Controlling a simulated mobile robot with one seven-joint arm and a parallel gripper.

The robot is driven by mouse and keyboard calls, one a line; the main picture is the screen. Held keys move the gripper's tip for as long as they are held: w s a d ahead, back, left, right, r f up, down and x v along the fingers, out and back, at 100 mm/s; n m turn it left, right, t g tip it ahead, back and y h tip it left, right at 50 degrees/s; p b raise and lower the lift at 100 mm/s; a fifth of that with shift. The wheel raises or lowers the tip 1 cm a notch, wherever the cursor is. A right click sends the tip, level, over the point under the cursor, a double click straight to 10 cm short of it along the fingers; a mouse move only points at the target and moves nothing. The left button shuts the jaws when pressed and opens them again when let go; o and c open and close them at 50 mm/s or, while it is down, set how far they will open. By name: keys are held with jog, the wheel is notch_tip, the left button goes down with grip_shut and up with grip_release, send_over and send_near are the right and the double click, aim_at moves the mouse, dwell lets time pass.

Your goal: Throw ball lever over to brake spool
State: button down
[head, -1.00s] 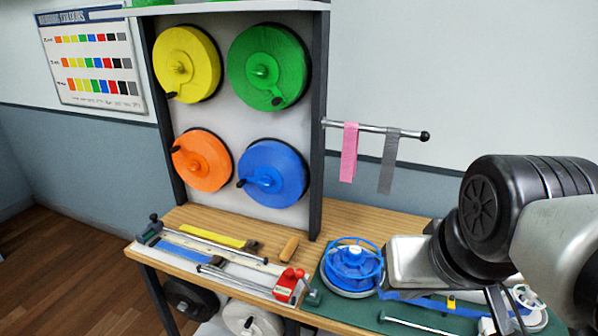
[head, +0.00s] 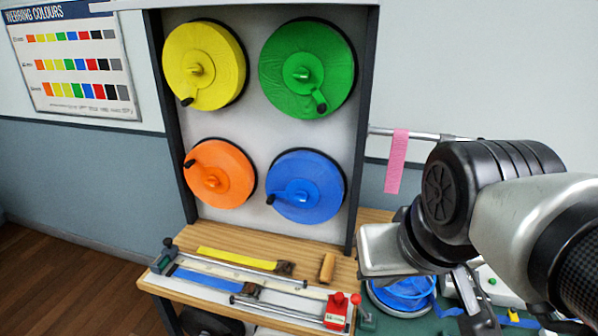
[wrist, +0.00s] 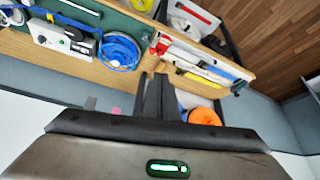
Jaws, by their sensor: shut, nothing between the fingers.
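My gripper (wrist: 158,95) is shut and empty in the wrist view. I cannot make out a ball lever or tell which part is the brake spool.
Yellow (head: 204,65), green (head: 306,70), orange (head: 218,173) and blue (head: 305,186) crank reels hang on the wall rack. A red clamp (head: 340,308), a rail jig and a wooden handle (head: 327,267) lie on the bench. Pink webbing (head: 396,162) hangs from a rod.

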jog(key=shift+w+a, duration=0.2)
jog(key=shift+a, duration=0.15)
jog(key=shift+d, duration=0.1)
jog(key=w+a+f+n+g+b, duration=0.1)
jog(key=w+f+n+g+b, duration=0.1)
jog(key=w+f+n, duration=0.4)
jog(key=w+a+f+n+g+b, duration=0.1)
jog(key=w+f+n, duration=0.5)
jog(key=w+f, duration=0.9)
jog(key=shift+a+g+b, duration=0.25)
jog(key=shift+g+b, duration=0.65)
jog(key=shift+b, duration=0.3)
jog(key=shift+w+f, duration=0.1)
jog(key=shift+f, duration=0.05)
